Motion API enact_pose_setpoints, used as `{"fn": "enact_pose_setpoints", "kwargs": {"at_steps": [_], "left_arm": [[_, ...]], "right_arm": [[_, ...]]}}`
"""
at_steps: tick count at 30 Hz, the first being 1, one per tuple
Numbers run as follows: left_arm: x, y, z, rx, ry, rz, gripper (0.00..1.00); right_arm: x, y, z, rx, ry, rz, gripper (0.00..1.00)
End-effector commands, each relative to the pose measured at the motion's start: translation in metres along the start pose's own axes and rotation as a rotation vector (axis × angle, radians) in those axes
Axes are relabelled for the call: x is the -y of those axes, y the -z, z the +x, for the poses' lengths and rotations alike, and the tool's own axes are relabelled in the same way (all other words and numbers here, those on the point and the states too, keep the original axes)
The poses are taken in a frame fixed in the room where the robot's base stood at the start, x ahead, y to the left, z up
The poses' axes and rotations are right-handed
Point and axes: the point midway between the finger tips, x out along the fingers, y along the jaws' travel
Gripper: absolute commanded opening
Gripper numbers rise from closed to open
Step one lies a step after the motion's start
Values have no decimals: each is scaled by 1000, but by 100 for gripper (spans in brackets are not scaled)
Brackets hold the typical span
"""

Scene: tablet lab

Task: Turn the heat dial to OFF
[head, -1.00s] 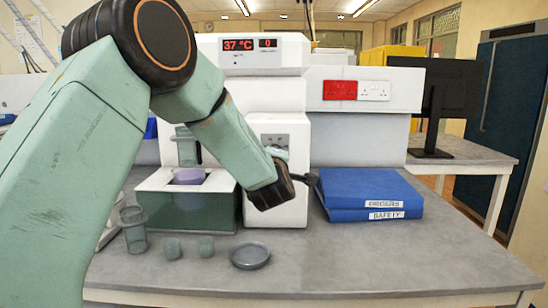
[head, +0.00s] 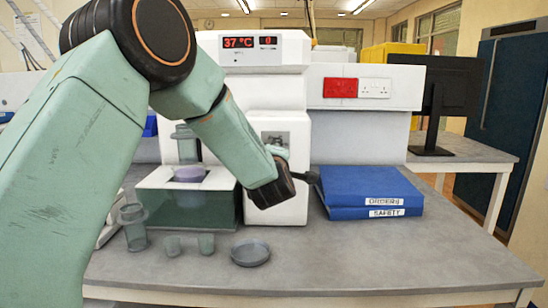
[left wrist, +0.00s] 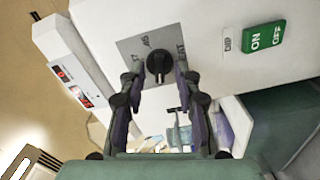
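The heat dial is a black knob (left wrist: 158,64) on a grey labelled plate (left wrist: 132,50) on the white machine's front. The lettering is too small to read surely, and I cannot tell which label the dial points to. My left gripper (left wrist: 161,72) is open, with one fingertip on each side of the knob. A gap shows on the left side; the right fingertip is very close, and contact is unclear. The machine's display (head: 250,43) reads 37 °C and 0. My right gripper is out of view.
A green ON/OFF switch (left wrist: 263,38) sits right of the dial in the wrist view. Blue binders (head: 368,188) lie right. The bench's right front is clear.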

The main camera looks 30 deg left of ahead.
Motion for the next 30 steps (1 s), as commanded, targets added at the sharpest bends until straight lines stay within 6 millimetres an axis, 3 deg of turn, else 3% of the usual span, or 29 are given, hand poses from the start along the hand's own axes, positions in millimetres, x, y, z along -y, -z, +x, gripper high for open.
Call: {"fn": "enact_pose_setpoints", "kwargs": {"at_steps": [18,24,30], "left_arm": [[0,-1,-99,3,0,4,33],[0,0,-115,1,0,2,33],[1,0,-117,0,1,0,33]], "right_arm": [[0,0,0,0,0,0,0],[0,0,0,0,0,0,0],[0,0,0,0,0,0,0]]}}
